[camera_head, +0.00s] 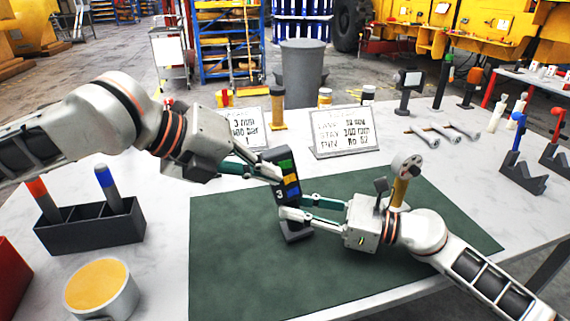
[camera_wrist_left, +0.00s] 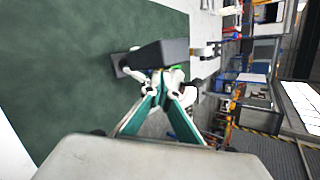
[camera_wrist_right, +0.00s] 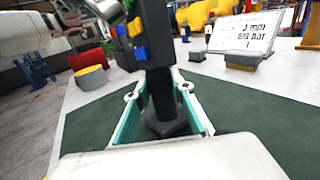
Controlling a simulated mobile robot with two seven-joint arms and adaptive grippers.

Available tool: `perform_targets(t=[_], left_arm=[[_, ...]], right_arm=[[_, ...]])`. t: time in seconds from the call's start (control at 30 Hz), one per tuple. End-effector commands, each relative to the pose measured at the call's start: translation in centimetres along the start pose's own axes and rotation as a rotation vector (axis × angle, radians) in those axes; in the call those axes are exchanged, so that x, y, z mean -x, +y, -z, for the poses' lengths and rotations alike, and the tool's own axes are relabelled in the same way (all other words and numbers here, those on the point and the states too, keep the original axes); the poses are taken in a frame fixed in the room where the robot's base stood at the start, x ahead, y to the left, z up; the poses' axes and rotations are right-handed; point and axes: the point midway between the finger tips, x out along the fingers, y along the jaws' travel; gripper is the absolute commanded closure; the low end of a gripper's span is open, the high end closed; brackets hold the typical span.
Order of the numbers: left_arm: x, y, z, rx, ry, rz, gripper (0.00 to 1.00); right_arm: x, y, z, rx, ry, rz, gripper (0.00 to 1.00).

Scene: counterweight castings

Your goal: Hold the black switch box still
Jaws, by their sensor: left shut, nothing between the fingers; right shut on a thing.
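The black switch box (camera_head: 292,187) stands on a dark post and base on the green mat, with green, yellow and blue buttons and a "3" on its face. It also shows in the left wrist view (camera_wrist_left: 162,53) and the right wrist view (camera_wrist_right: 156,30). My right gripper (camera_head: 294,206) is shut on the switch box's post, just under the box; the right wrist view shows a finger on each side of the post. My left gripper (camera_head: 279,174) is shut and empty, its fingertips at the button face near the top. Whether they touch a button I cannot tell.
The green mat (camera_head: 235,270) is mostly bare. A dark bin with markers (camera_head: 95,235) and a round yellow-topped pot (camera_head: 101,285) stand at left. Two sign plates (camera_head: 343,130) stand behind the box. Wrenches (camera_head: 440,133) and small stands lie at right.

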Motion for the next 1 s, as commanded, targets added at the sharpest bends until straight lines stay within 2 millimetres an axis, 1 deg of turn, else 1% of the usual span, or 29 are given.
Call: perform_targets(t=[0.03,0.27,0.57,1.0], left_arm=[[-0.09,0.11,0.02,0.001,0.001,0.000,1.00],[-0.13,0.08,-0.01,0.001,0.001,0.000,1.00],[-0.74,-0.24,-0.46,0.001,0.001,-0.001,1.00],[-0.82,-0.31,-0.55,0.001,0.000,0.000,1.00]], right_arm=[[0.01,0.08,0.63,-0.006,0.008,-0.001,1.00],[0.01,0.08,0.63,-0.007,0.008,-0.001,1.00],[0.00,0.10,0.62,-0.006,0.007,-0.002,1.00],[-0.06,0.25,0.58,-0.004,0.007,-0.005,1.00]])
